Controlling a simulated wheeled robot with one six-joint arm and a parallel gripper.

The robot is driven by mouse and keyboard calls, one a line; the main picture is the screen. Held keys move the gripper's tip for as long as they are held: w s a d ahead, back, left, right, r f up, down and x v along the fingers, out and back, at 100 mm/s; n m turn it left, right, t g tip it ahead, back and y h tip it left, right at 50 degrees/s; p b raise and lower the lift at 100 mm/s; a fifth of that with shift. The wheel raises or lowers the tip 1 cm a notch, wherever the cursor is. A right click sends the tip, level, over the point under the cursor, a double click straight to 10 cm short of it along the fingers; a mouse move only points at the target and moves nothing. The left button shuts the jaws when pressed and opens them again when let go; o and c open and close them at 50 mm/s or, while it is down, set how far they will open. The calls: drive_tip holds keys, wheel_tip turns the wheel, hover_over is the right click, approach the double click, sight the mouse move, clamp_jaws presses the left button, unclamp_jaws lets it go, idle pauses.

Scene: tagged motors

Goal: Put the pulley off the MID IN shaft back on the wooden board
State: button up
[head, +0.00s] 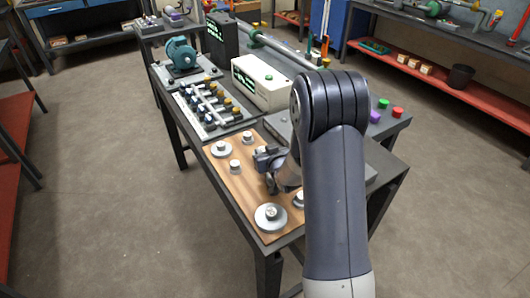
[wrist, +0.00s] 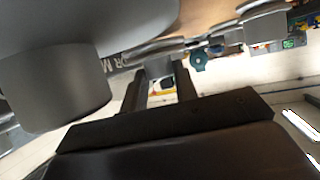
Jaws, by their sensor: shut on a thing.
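The wooden board (head: 240,195) lies on the near end of the bench in the head view. Several silver pulleys stand on it, among them a large one (head: 270,217) at the near corner and another (head: 221,149) at the far left. My gripper (head: 265,171) is low over the right side of the board. In the wrist view its dark fingers (wrist: 163,85) are shut on a grey pulley (wrist: 158,63), mostly hidden. Whether this pulley touches the board I cannot tell. A large grey pulley (wrist: 52,90) fills the left of the wrist view, which looks upside down.
Behind the board is a plate with several shafts (head: 209,105); their labels are unreadable. A teal motor (head: 181,54) and a white box (head: 262,82) stand farther back. Coloured buttons (head: 384,104) are on the right. The pulleys leave little room around my gripper.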

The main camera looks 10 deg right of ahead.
drive_tip(key=shift+s+f+b, duration=0.15)
drive_tip(key=shift+f+b, duration=0.25)
drive_tip(key=shift+b, duration=0.1)
drive_tip(key=o, duration=0.7)
drive_tip(key=shift+f, duration=0.1)
drive_tip(key=shift+c, duration=0.2)
drive_tip(key=o, duration=0.4)
drive_tip(key=shift+s+f, duration=0.1)
drive_tip(key=shift+f, duration=0.05)
drive_tip(key=shift+r+p, duration=0.75)
drive_tip(key=shift+p, duration=0.35)
drive_tip(key=b+v, duration=0.1)
drive_tip(key=v, duration=1)
drive_tip(key=shift+s+r+b, duration=0.25)
drive_tip(key=shift+r+b, duration=0.05)
